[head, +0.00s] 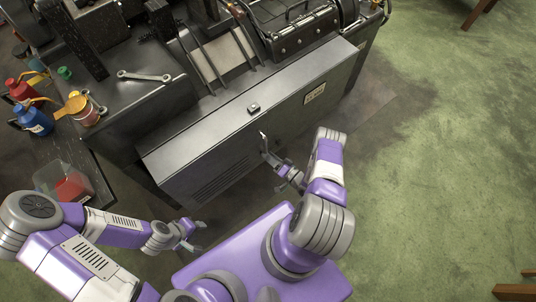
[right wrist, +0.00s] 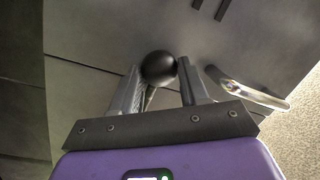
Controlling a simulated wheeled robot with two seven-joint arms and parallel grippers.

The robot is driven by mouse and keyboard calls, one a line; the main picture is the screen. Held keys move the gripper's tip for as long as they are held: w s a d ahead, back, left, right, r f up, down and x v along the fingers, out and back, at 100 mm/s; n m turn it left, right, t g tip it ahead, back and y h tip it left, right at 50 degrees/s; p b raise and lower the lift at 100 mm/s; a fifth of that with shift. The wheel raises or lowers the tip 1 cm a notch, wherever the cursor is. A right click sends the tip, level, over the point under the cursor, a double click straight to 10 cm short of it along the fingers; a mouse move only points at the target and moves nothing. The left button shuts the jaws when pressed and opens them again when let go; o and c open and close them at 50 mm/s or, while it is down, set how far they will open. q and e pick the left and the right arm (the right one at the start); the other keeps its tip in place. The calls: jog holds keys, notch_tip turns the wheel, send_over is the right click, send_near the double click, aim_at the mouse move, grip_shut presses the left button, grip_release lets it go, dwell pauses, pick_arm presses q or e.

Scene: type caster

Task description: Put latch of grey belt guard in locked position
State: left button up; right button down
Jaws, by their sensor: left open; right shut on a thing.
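The grey belt guard (head: 225,125) is a long box-like cover on the front of the machine, with a sloping top and a vented front. In the right wrist view, a round black knob (right wrist: 158,67), apparently the latch's, sits between the fingertips of my right gripper (right wrist: 160,80). That gripper is shut on it, close to the guard's grey face. In the head view my right gripper (head: 272,160) is at the guard's front; the knob cannot be made out there. My left gripper (head: 199,236) is open and empty, low in front of the guard's left part.
A shiny curved handle (right wrist: 250,94) is just right of my right fingers. A wrench (head: 145,76) lies on the machine's top. Red and blue bottles (head: 33,121) and a clear bin (head: 65,184) stand at the left. The green floor on the right is mostly clear.

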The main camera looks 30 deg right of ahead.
jog(key=c, duration=0.6)
grip_release()
jog(key=shift+r, duration=0.1)
jog(key=shift+s, duration=0.1)
jog(key=p+v, duration=0.1)
jog(key=v, duration=0.6)
jog(key=shift+s+d, duration=0.1)
jog(key=shift+s, duration=0.1)
